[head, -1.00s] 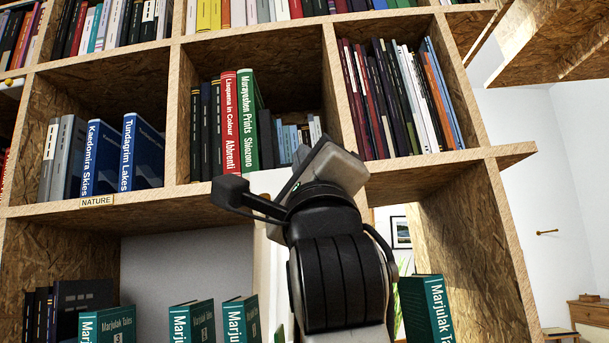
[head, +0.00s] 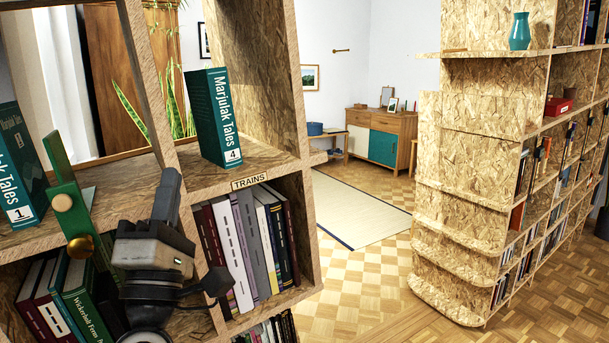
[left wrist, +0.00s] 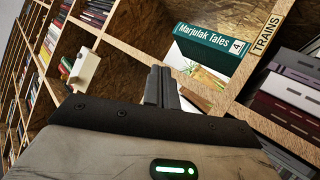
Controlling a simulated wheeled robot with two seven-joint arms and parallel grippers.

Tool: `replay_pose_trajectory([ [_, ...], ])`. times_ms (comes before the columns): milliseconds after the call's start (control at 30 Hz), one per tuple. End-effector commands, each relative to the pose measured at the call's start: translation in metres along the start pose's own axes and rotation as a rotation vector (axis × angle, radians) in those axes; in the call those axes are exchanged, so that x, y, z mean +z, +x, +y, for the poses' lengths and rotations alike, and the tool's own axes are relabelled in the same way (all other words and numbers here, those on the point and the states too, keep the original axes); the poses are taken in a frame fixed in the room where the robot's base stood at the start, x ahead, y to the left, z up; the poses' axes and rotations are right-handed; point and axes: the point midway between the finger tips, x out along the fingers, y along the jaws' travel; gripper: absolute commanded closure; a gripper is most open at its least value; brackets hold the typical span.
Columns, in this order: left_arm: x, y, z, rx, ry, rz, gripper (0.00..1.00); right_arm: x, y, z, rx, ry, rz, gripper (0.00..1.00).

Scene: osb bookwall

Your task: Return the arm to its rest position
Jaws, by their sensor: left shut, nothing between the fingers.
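My left gripper (head: 168,195) is in front of the bookwall at lower left in the head view, its fingers shut and pointing up. Nothing is between the fingers. In the left wrist view its closed fingers (left wrist: 161,86) show in front of the shelves, apart from the green book Marjulak Tales 4 (left wrist: 212,48). That book (head: 214,117) stands upright on a shelf, up and to the right of the gripper in the head view. My right gripper is not in view.
A green upright piece with round knobs (head: 66,200) is left of my gripper. Books (head: 245,245) fill the cubby under the TRAINS label (head: 249,182). Another shelf unit (head: 475,170) stands at right. Open parquet floor (head: 350,285) and a pale rug (head: 360,210) lie between.

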Motion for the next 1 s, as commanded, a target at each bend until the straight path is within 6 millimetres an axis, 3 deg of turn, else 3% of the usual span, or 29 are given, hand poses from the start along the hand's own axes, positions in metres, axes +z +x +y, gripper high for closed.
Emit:
replay_pose_trajectory([
  [33,0.011,-0.029,-0.03,-0.105,0.141,-0.079,1.0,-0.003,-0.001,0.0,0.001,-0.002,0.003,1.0],
  [100,0.023,-0.069,-0.064,-0.227,0.322,-0.195,1.0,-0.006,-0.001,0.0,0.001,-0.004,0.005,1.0],
  [167,0.031,-0.107,-0.09,-0.325,0.46,-0.302,1.0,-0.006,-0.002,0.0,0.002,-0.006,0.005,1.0],
  [300,0.041,-0.203,-0.137,-0.536,0.741,-0.576,1.0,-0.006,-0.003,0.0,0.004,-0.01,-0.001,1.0],
  [500,0.036,-0.337,-0.164,-0.759,1.028,-0.974,1.0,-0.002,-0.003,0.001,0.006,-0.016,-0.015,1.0],
  [600,0.029,-0.383,-0.164,-0.822,1.112,-1.122,1.0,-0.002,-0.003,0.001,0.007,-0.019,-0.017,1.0],
  [767,0.022,-0.419,-0.161,-0.867,1.175,-1.244,1.0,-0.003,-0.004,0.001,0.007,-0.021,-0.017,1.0],
  [1000,0.021,-0.423,-0.161,-0.871,1.185,-1.259,1.0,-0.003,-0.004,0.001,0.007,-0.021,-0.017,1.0],
])
